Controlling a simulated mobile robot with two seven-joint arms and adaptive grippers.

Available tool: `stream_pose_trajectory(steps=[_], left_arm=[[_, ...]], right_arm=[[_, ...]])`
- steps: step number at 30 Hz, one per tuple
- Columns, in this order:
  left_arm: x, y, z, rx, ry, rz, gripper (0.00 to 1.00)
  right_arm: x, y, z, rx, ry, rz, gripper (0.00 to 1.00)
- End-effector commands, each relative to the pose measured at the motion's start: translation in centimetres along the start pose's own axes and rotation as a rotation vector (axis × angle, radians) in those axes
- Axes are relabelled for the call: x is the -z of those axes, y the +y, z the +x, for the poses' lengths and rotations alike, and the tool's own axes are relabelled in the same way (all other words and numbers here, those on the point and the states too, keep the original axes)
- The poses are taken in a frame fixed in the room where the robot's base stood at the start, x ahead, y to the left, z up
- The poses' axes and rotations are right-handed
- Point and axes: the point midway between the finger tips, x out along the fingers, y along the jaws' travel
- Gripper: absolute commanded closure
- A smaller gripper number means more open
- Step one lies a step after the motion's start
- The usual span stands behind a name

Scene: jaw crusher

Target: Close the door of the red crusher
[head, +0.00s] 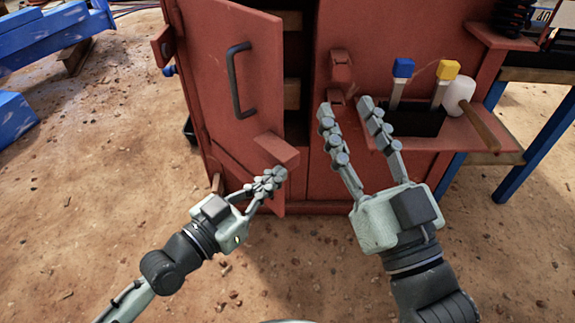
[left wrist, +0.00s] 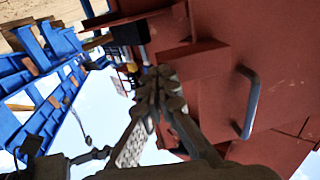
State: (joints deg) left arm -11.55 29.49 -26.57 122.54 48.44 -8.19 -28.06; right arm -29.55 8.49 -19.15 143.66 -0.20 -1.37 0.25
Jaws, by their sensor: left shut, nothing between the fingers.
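The red crusher (head: 345,35) stands ahead of me. Its red door (head: 205,60) is hinged on the left and stands ajar, with a dark gap at its right edge. The door has a dark bar handle (head: 235,85), and the handle also shows in the left wrist view (left wrist: 250,105). My left gripper (head: 275,180) is shut and empty, at the door's lower right edge below a red block; I cannot tell whether it touches. Its fingers also show in the left wrist view (left wrist: 160,92). My right gripper (head: 347,106) is open and empty in front of the crusher body, right of the gap.
A red shelf (head: 500,150) on the crusher's right holds a blue-topped tool (head: 402,68), a yellow-topped tool (head: 447,70) and a mallet (head: 460,92). A blue frame (head: 545,140) stands right. Blue machinery (head: 55,35) lies left. The dirt ground in front is clear.

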Motion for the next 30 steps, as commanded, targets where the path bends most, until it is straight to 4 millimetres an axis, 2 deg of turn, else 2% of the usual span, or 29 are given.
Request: stream_pose_trajectory(steps=[3,9,25,29,30], left_arm=[[0.1,-0.1,2.1,0.003,0.004,-0.002,1.00],[0.0,-0.1,3.8,0.002,0.001,-0.001,1.00],[0.0,-0.1,4.2,0.006,-0.001,0.000,1.00],[0.1,-0.2,4.6,0.015,0.001,-0.002,1.00],[0.1,-0.3,4.9,0.019,0.001,-0.001,1.00]], right_arm=[[0.0,0.0,0.0,0.000,-0.002,0.000,0.60],[0.0,0.0,0.0,0.000,0.000,0.001,0.60],[0.0,0.0,0.0,0.000,-0.004,0.000,0.60],[-0.3,-0.1,0.1,0.000,-0.030,0.001,0.60],[-1.0,0.2,0.0,-0.003,-0.061,-0.006,0.60]])
